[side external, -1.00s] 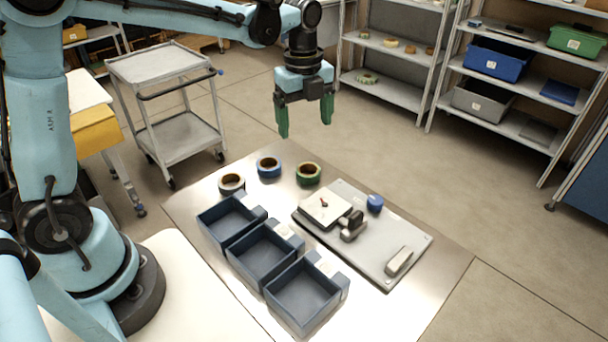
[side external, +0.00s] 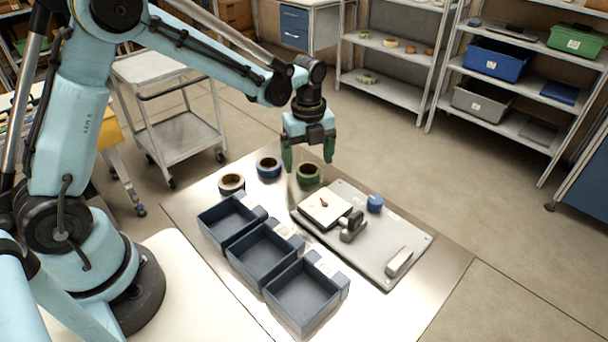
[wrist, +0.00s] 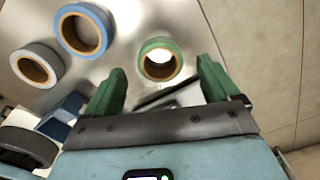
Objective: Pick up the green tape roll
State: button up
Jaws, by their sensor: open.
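The green tape roll (side external: 308,174) lies flat near the back edge of the metal table, at the right end of a row of three rolls. In the wrist view the green roll (wrist: 160,60) sits ahead of and between the green fingertips, and its brown core shows. My gripper (side external: 309,158) is open and empty above the roll. In the wrist view its fingers (wrist: 160,75) are spread wider than the roll, with no contact visible.
A blue tape roll (side external: 269,168) and a grey tape roll (side external: 231,184) lie to the left. Three dark blue bins (side external: 262,252) stand in front. A grey board (side external: 400,235) to the right carries a white block, a stamp-like tool and a small blue object.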

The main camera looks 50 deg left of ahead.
jog(key=shift+f, duration=1.35)
jog(key=shift+c, duration=0.5)
jog(key=c, duration=1)
jog(key=shift+c, duration=0.2)
jog(key=shift+r, duration=0.1)
